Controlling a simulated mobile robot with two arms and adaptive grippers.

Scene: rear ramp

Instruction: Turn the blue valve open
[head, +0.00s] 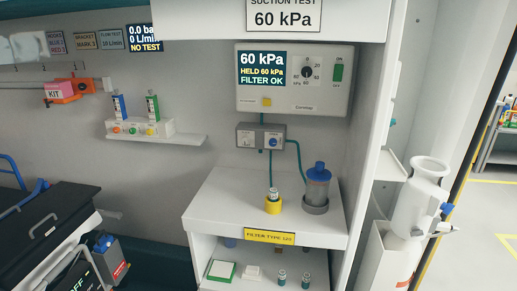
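Neither of my grippers shows in the head view. A blue knob (447,209) sticks out from the side of a white cylinder (421,205) at the right. Another small round blue dial (273,142) is on a grey box (260,138) below the suction panel (295,80). I cannot tell from the picture which is the task's valve, or how far either is turned. The panel screen reads 60 kPa, HELD 60 kPa, FILTER OK. A screen (144,38) at upper left reads 0.0, 0 L/min and NO TEST.
A blue-lidded jar (317,187) and a small canister in a yellow holder (273,203) stand on the white shelf (225,198). A rack (140,128) with blue and green-topped fittings sits on the wall ledge. Black equipment (45,225) fills the lower left.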

